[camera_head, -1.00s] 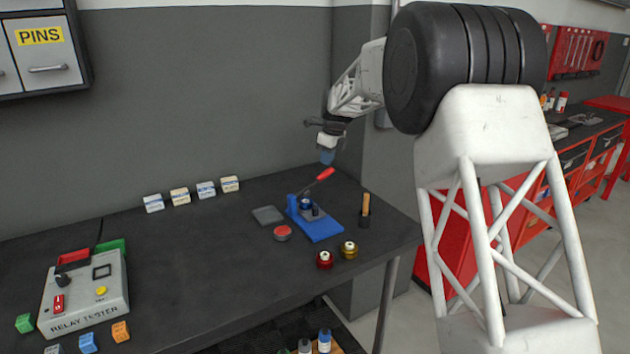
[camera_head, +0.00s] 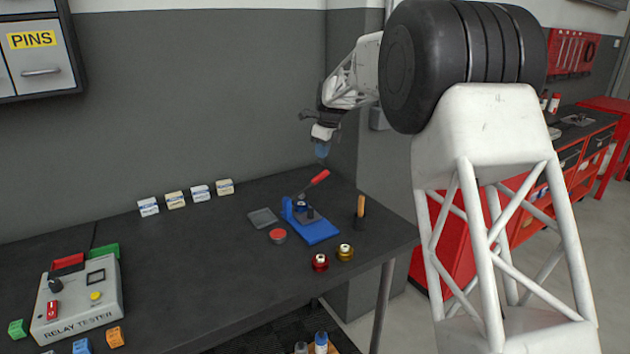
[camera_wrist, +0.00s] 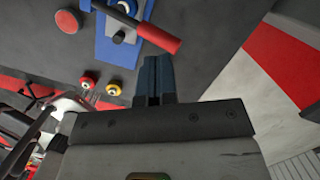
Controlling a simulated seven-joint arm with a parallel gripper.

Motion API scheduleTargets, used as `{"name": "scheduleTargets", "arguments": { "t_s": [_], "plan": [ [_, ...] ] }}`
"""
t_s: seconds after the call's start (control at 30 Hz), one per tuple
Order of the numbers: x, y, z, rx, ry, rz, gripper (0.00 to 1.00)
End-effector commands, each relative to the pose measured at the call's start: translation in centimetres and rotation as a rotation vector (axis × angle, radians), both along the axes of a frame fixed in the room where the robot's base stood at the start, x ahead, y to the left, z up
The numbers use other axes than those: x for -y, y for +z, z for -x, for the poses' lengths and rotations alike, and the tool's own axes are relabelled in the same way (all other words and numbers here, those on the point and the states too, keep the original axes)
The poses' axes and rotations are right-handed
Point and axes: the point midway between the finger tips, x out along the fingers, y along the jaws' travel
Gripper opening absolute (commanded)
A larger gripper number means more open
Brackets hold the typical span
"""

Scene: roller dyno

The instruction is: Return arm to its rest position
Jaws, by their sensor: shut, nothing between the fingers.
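My gripper (camera_head: 321,150) hangs above the back right part of the dark workbench (camera_head: 190,265), pointing down. In the wrist view its two blue fingers (camera_wrist: 154,62) are together with nothing between them. Below it stands a blue press (camera_head: 316,230) with a red-handled lever (camera_head: 320,177); the gripper is above and apart from it. The red handle also shows in the wrist view (camera_wrist: 158,38), close to the fingertips in the picture.
A grey tray (camera_head: 262,218), a red button (camera_head: 277,236), red (camera_head: 320,262) and gold (camera_head: 345,252) parts and an orange-handled tool (camera_head: 360,208) surround the press. Small boxes (camera_head: 200,192) line the wall. The relay tester (camera_head: 78,300) sits at left. The bench's middle is clear.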

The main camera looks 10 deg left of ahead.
Motion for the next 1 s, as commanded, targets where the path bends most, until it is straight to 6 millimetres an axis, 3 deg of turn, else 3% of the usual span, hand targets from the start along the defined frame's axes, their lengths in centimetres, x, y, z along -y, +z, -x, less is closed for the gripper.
{"name": "scheduleTargets", "arguments": {
  "t_s": [0.27,0.47,1.0],
  "plan": [
    [1.5,1.1,1.0,0.015,0.039,0.005,0.0],
    [4.7,3.0,3.4,0.045,0.127,0.019,0.0],
    [15.5,8.0,13.7,0.141,0.461,0.083,0.0]
  ]
}}
